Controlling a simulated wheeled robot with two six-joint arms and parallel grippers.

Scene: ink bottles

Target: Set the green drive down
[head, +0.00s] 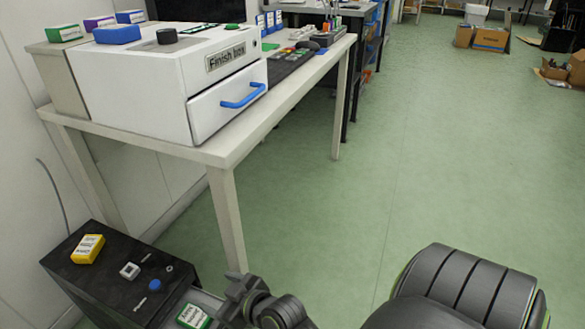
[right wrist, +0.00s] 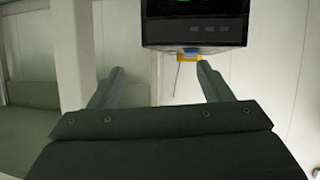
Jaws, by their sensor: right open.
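A green-and-white labelled box (head: 194,316), which looks like the green drive, lies at the bottom edge of the head view, beside the black cabinet. It is partly cut off by the frame. My right gripper (head: 236,298) is just right of it, apart from it as far as I can see. In the right wrist view my right gripper (right wrist: 160,78) has its two fingers spread with nothing between them. A dark box with a small green patch (right wrist: 182,2) shows beyond the fingertips. My left gripper is not in view.
A black cabinet (head: 100,262) at lower left bears a yellow box (head: 88,248), a white square part and a blue round part. A white table (head: 225,150) carries the Finish box (head: 180,75), its drawer closed. Green floor (head: 400,170) lies open to the right.

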